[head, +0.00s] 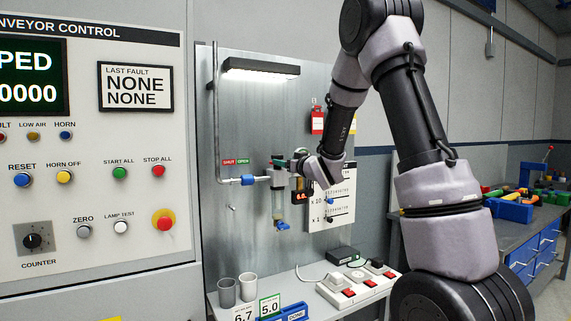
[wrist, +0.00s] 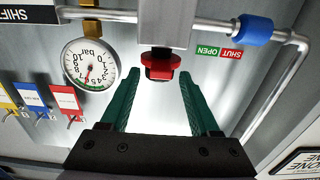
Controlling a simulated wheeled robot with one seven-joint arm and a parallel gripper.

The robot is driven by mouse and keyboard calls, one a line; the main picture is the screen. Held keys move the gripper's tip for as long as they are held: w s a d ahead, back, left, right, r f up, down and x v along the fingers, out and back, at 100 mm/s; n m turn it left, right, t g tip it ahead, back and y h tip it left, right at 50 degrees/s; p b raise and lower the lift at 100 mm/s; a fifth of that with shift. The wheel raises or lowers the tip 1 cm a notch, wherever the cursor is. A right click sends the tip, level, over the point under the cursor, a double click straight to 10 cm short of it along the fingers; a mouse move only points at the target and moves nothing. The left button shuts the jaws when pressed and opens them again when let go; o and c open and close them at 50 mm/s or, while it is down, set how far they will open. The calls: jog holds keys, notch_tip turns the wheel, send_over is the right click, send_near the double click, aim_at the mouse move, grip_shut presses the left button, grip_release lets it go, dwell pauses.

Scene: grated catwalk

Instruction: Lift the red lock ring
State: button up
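The red lock ring (wrist: 158,66) shows in the wrist view, which is upside down. It sits at the end of a grey block (wrist: 166,25) on the pipe. The green fingers of my gripper (wrist: 160,78) are open, one on each side of the ring, with clear gaps to it. In the head view my gripper (head: 291,163) reaches to the wall fitting at the pipe. The ring cannot be made out clearly there.
A round pressure gauge (wrist: 89,64) and coloured tags (wrist: 36,96) hang near the ring. A blue pipe collar (head: 248,180) is to the left of the fitting. Below stands a shelf (head: 215,300) with grey cups (head: 247,287) and a switched power strip (head: 352,290).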

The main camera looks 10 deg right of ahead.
jog(key=v, duration=1)
jog(key=shift+s+d, duration=0.15)
jog(key=shift+s, duration=0.25)
jog(key=s+d+r+m+g+h, duration=0.35)
jog(key=s+d+m+h, duration=0.3)
jog(key=s, duration=0.25)
jog(key=s+a+g+y, duration=0.1)
jog(key=s+a+g, duration=0.1)
jog(key=s, duration=0.8)
jog(key=s+a+f+m+g+y, duration=0.1)
jog(key=s+g, duration=0.3)
jog(key=s, duration=0.6)
jog(key=shift+s+a+y, duration=0.2)
jog(key=shift+a+y, duration=0.25)
jog(key=shift+a, duration=0.3)
